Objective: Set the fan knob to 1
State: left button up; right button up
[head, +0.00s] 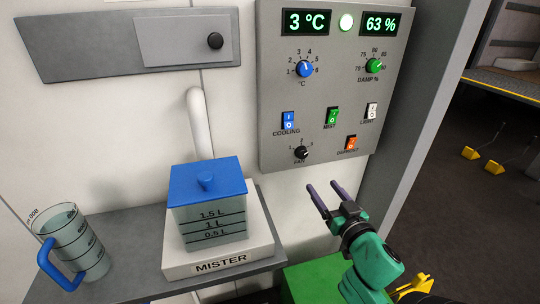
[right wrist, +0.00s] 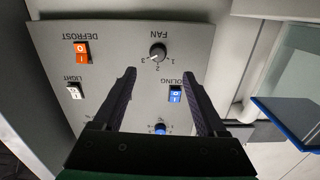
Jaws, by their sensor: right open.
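The fan knob (head: 301,153) is a small black dial at the lower left of the grey control panel (head: 330,85). It also shows upside down in the right wrist view (right wrist: 157,52), with marks 1 to 3 around it. Its pale pointer seems to lean toward the 3 side, though it is small. My right gripper (head: 324,187) is open and empty, below and right of the knob in the head view, apart from the panel. In the right wrist view its fingers (right wrist: 158,73) frame the space just below the knob. My left gripper is out of view.
Near the knob are the orange defrost switch (head: 351,143), blue cooling switch (head: 288,120) and green mist switch (head: 332,115). A blue-lidded mister tank (head: 208,215) and a measuring jug (head: 80,245) stand on the shelf at left. A green box (head: 310,278) is below my gripper.

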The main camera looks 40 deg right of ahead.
aim_at(303, 155)
jog(key=x, duration=0.4)
jog(key=p+x, duration=0.1)
jog(key=x, duration=0.3)
jog(key=r+x, duration=0.1)
jog(key=x, duration=0.4)
jog(key=shift+p, duration=0.35)
jog(key=shift+w+d, duration=0.25)
jog(key=shift+w, duration=0.05)
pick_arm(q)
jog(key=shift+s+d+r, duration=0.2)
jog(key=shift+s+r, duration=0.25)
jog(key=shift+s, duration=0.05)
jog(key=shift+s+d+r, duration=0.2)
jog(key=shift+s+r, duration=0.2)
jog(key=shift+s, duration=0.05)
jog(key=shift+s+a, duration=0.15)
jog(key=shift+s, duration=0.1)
pick_arm(e)
grip_shut()
